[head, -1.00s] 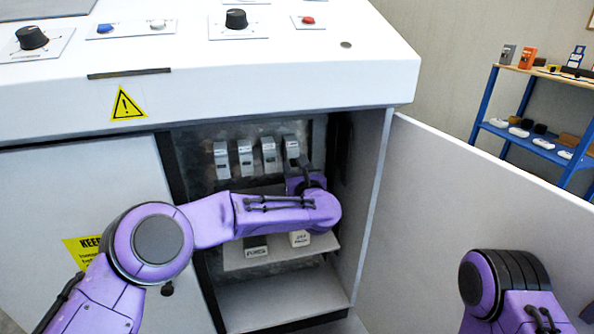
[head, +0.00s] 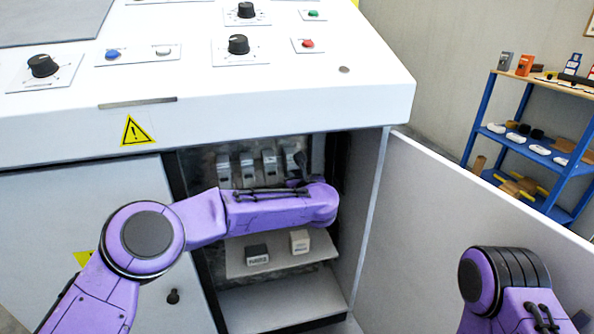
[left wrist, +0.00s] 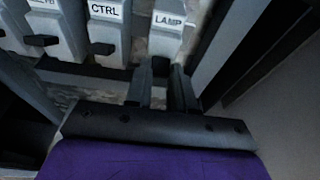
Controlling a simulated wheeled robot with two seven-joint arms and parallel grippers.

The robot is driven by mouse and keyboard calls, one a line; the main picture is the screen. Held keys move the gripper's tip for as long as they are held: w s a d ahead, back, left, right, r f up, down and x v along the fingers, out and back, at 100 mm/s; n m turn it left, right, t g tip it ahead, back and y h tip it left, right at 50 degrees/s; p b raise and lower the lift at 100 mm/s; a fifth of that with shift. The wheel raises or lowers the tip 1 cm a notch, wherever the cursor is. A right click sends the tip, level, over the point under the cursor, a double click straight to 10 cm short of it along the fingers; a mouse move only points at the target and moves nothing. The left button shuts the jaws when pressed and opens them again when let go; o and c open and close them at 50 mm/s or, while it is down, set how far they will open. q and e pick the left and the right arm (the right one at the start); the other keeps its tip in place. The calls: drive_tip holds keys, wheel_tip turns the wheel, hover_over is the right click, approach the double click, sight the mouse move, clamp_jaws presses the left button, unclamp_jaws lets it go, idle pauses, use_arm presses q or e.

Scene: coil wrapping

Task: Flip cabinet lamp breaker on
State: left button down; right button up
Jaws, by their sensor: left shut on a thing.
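The lamp breaker (left wrist: 168,28), a light grey block labelled LAMP, is at the top of the left wrist view. In the head view it is the rightmost breaker (head: 291,156) of the row inside the open cabinet. My left gripper (left wrist: 163,70) is at its lower end, the two dark fingers close together and shut on a small part, seemingly its lever. The fingers hide that lever, so its position cannot be told. In the head view the left gripper is mostly hidden behind my forearm. My right gripper is out of view.
The CTRL breaker (left wrist: 105,35) stands close on the left, with its black lever showing. The cabinet's side wall is close on the right. A shelf (head: 277,262) with two small boxes lies below. The open door (head: 450,200) stands at the right.

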use_arm(q)
drive_tip(key=r+g+p, duration=0.1)
drive_tip(key=g+p, duration=0.1)
drive_tip(key=p, duration=0.2)
drive_tip(key=shift+r+h, duration=0.35)
drive_tip(key=shift+h, duration=0.05)
drive_tip(key=shift+w+g+p, duration=0.15)
drive_tip(key=shift+g+p, duration=0.75)
drive_tip(key=shift+p, duration=0.3)
drive_tip(key=c, duration=1)
unclamp_jaws()
drive_tip(key=shift+o, duration=0.2)
drive_tip(key=shift+r, duration=0.1)
drive_tip(key=s+d, duration=0.4)
drive_tip(key=s, duration=0.8)
drive_tip(key=shift+s+r, duration=0.2)
